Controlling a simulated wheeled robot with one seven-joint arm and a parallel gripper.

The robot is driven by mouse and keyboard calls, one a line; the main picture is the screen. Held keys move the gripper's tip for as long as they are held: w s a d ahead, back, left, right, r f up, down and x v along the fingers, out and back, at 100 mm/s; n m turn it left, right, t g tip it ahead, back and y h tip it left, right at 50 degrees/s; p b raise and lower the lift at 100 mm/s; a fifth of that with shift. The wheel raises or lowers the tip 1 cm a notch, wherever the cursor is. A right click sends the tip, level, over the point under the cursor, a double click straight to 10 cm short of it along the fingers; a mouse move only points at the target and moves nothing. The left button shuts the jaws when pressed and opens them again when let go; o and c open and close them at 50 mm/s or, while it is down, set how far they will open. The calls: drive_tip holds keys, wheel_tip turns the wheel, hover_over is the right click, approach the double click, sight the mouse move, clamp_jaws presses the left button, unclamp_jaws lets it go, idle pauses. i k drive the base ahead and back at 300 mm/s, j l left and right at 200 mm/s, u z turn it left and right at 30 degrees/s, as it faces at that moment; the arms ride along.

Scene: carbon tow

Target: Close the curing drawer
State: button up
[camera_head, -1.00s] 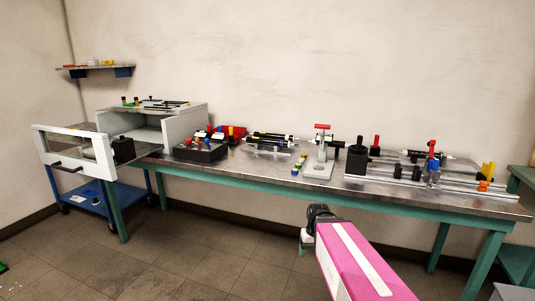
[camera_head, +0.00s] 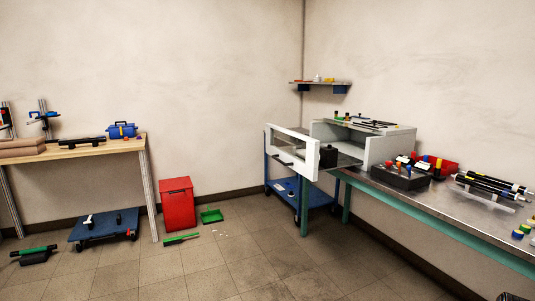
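The curing drawer (camera_head: 300,150) has a white front frame with a clear window and a dark handle (camera_head: 284,162). It is pulled far out to the left of its white cabinet (camera_head: 386,148), which stands on the left end of the steel bench (camera_head: 450,210). A black block (camera_head: 328,155) sits in the open drawer behind the front. My gripper is out of view now, apart from a small dark bit at the lower right edge that I cannot identify.
A blue cart (camera_head: 318,190) stands below the drawer. A red bin (camera_head: 178,204), a green dustpan (camera_head: 211,215) and a blue dolly (camera_head: 104,228) are on the floor at left, near a wooden table (camera_head: 100,146). The floor before the drawer is clear.

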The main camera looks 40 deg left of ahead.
sight(330, 159)
drive_tip(key=u, duration=1.55)
